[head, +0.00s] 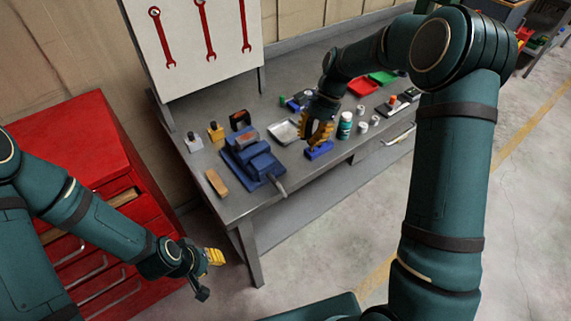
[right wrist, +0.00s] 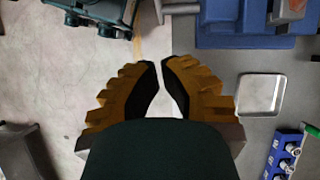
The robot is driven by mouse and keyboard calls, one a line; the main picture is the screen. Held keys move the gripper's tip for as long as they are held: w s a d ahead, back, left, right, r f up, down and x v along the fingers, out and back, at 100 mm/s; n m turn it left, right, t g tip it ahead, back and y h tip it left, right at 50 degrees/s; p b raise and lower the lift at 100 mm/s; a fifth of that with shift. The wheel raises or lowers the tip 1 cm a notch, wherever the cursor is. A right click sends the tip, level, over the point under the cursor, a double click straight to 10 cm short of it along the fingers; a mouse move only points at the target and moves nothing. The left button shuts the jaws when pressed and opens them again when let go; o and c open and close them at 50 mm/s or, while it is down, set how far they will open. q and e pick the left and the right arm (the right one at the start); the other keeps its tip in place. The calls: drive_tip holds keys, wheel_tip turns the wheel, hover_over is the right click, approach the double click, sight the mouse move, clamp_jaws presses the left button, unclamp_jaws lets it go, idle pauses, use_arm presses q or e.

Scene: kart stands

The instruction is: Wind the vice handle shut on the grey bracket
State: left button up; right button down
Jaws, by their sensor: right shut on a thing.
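The blue vice (head: 258,163) stands near the bench's front edge. It shows in part at the top right of the right wrist view (right wrist: 232,38). Its grey handle (head: 279,186) sticks out at the front. A grey piece (head: 249,134) sits at the back of the vice; I cannot tell whether it is the bracket. My right gripper (head: 312,140) is right of the vice and apart from the handle. Its tips (right wrist: 162,66) nearly meet, and what they hold cannot be made out. My left gripper (head: 208,272) is open and empty, off the bench's left end.
A silver tray (head: 284,133) lies right of the vice. A blue block (head: 319,151) lies below my right gripper. A green bottle (head: 345,125) and small parts stand further right. A wooden block (head: 216,183) lies left of the vice. A red cabinet (head: 85,165) stands left.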

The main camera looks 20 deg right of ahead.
approach(275, 182)
wheel_tip(275, 182, down, 5)
drive_tip(key=s+d, duration=0.3)
use_arm(q)
drive_tip(key=shift+w+a+r+p, duration=0.15)
drive_tip(key=shift+r+p, duration=0.2)
drive_tip(key=shift+r, duration=0.3)
drive_tip(key=shift+s+a+r+p, duration=0.1)
drive_tip(key=shift+r+p, duration=0.2)
drive_tip(key=shift+r, duration=0.3)
use_arm(e)
drive_tip(key=shift+s+a+f+n+g, duration=0.1)
drive_tip(key=shift+s+a+f+n, duration=0.1)
drive_tip(key=shift+a, duration=0.4)
drive_tip(key=shift+s+a+f+n+g, duration=0.1)
drive_tip(key=shift+s+a, duration=0.15)
drive_tip(key=shift+a, duration=0.35)
drive_tip(key=shift+s+a+f+n+g, duration=0.1)
drive_tip(key=shift+s+a, duration=0.1)
drive_tip(key=shift+a, duration=0.4)
drive_tip(key=shift+s+a, duration=0.3)
drive_tip(key=shift+a, duration=0.2)
drive_tip(key=shift+d, duration=0.1)
